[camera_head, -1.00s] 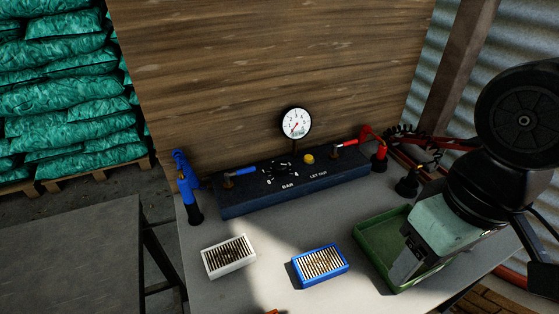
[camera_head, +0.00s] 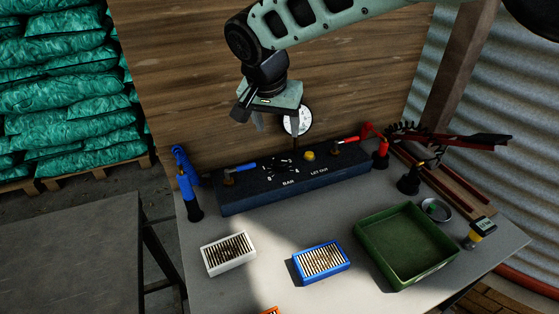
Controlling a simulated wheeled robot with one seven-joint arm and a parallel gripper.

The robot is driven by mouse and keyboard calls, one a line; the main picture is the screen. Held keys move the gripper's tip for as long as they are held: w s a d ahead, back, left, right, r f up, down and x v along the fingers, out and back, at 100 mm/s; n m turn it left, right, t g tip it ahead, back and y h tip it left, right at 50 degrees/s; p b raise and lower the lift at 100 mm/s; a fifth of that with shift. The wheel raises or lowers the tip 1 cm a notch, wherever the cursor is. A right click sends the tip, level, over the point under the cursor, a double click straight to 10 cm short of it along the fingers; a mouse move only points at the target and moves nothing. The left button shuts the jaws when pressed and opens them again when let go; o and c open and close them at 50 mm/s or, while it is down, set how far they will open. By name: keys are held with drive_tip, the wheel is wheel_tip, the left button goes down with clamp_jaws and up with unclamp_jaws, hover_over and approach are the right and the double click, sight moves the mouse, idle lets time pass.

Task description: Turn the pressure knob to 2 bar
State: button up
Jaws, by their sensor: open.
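The pressure knob (camera_head: 281,169) is a black knob with white scale marks around it, on top of a dark blue panel box (camera_head: 235,199) lettered BAR and LET OUT. Its pointer setting is too small to read. A round white pressure gauge (camera_head: 304,121) stands behind the panel, its left part hidden by a finger of my gripper. My gripper (camera_head: 276,128) points down with its fingers apart and empty, above the panel and a little above the knob. It does not appear to touch the knob.
On the panel are a yellow button (camera_head: 310,156), a blue-handled valve (camera_head: 239,171) and a red-handled valve (camera_head: 344,142). A white box (camera_head: 229,266), a blue box (camera_head: 322,276) and a green tray (camera_head: 377,259) stand in front. A wooden board (camera_head: 180,80) rises behind.

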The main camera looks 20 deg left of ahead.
drive_tip(key=w+a, duration=0.1)
drive_tip(key=a, duration=0.1)
drive_tip(key=m+p, duration=0.1)
drive_tip(key=p, duration=0.2)
approach(280, 161)
drive_tip(key=shift+t, duration=0.4)
drive_tip(key=x, duration=0.9)
drive_tip(key=shift+s+f, duration=0.15)
drive_tip(key=shift+s, duration=0.3)
drive_tip(key=c, duration=1)
